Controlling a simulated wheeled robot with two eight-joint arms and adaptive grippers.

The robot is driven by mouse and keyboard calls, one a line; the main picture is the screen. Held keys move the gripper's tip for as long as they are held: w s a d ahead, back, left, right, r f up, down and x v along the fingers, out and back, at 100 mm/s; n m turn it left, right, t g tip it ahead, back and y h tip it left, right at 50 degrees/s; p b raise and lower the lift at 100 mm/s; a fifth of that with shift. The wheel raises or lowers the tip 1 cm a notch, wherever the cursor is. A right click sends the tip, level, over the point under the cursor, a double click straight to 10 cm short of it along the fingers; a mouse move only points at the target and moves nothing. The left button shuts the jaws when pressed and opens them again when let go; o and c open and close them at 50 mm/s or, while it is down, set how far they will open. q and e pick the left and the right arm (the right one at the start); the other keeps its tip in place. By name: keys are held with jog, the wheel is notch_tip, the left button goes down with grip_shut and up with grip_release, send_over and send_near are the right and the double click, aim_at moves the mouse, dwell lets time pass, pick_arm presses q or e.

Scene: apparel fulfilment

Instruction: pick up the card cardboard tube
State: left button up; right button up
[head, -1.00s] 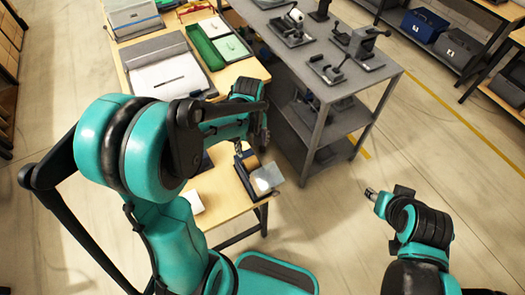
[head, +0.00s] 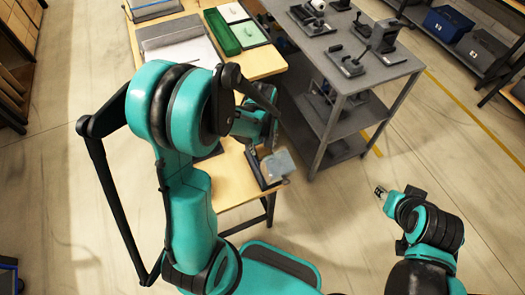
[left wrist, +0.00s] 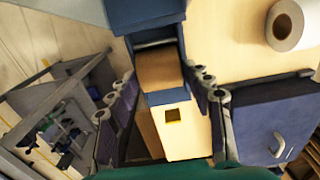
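My left gripper (left wrist: 162,75) is open in the left wrist view, its two fingers spread wide apart. Between them, farther off, a brown cardboard-coloured piece (left wrist: 158,68) sits in a blue holder (left wrist: 168,98); I cannot tell whether it is a tube. A pale roll with a brown hollow core (left wrist: 286,25) lies on the wooden table at upper right, outside the fingers. I cannot tell for sure which is the cardboard tube. In the head view the left gripper (head: 268,130) is over the table, partly hidden by my arm. My right gripper (head: 381,192) is out over the floor, away from the table.
The light wooden table (head: 228,180) holds a green tray (head: 222,32) and grey folders at its back. A dark bin with a handle (left wrist: 270,125) is close beside the right finger. A grey metal bench (head: 345,90) with several black fixtures stands to the right.

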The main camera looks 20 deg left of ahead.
pick_arm(q)
jog(key=shift+c, duration=1.1)
jog(key=shift+r, duration=0.1)
